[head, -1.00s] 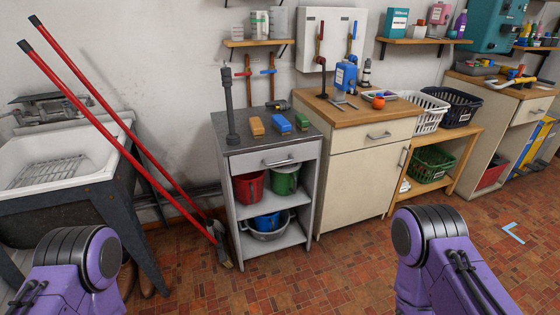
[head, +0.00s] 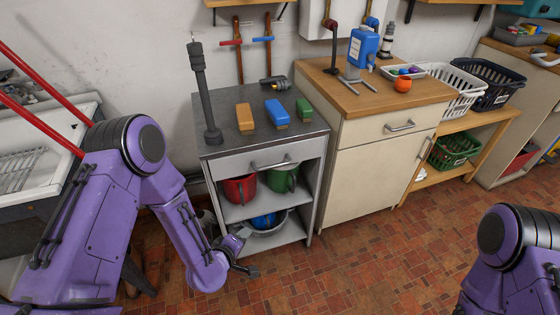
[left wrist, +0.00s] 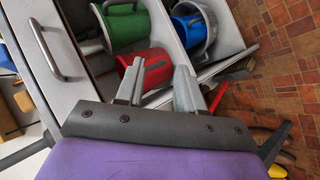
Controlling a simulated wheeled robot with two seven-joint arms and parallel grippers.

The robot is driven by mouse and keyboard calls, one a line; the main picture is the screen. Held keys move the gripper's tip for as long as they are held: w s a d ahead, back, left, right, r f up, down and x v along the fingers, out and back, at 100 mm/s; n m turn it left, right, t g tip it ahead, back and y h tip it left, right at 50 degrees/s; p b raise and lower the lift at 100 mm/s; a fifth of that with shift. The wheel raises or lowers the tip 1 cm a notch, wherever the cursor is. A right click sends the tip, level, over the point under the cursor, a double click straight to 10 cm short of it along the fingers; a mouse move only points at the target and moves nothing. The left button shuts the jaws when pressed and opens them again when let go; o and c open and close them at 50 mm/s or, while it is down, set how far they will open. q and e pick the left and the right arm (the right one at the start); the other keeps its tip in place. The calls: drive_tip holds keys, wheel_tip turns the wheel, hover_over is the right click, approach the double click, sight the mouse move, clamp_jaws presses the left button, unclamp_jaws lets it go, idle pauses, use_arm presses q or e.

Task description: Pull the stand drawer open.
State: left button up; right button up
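The grey stand (head: 320,150) has a dark top and a drawer (head: 233,167) right under it. The drawer front looks flush with the stand, so the drawer is shut. Its silver bar handle (head: 272,164) faces me; in the left wrist view the handle (left wrist: 48,52) is at upper left. My left gripper (head: 248,252) is in front of the stand's lower shelves, below the handle and apart from it. In the left wrist view its fingers (left wrist: 160,78) are spread with nothing held between them. My right gripper is out of view.
Blue, orange and green blocks, a dark post (head: 204,95) and a small tool stand on top. A cabinet (head: 375,165) adjoins on the right. Red handles (head: 45,125) lean at left.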

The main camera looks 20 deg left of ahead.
sight(274, 165)
use_arm(q)
drive_tip(key=w+d+r+n+t+h, duration=0.25)
drive_tip(key=w+r+t, duration=0.25)
drive_tip(key=w+r, duration=0.7)
drive_tip(key=shift+n, duration=0.55)
drive_tip(key=x, duration=0.6)
drive_tip(key=p+x, duration=0.1)
drive_tip(key=x, duration=0.2)
drive_tip(key=shift+w+a+r, duration=0.15)
drive_tip(key=shift+a, duration=0.2)
drive_tip(key=shift+w+d, duration=0.1)
drive_tip(key=shift+w, duration=0.35)
clamp_jaws()
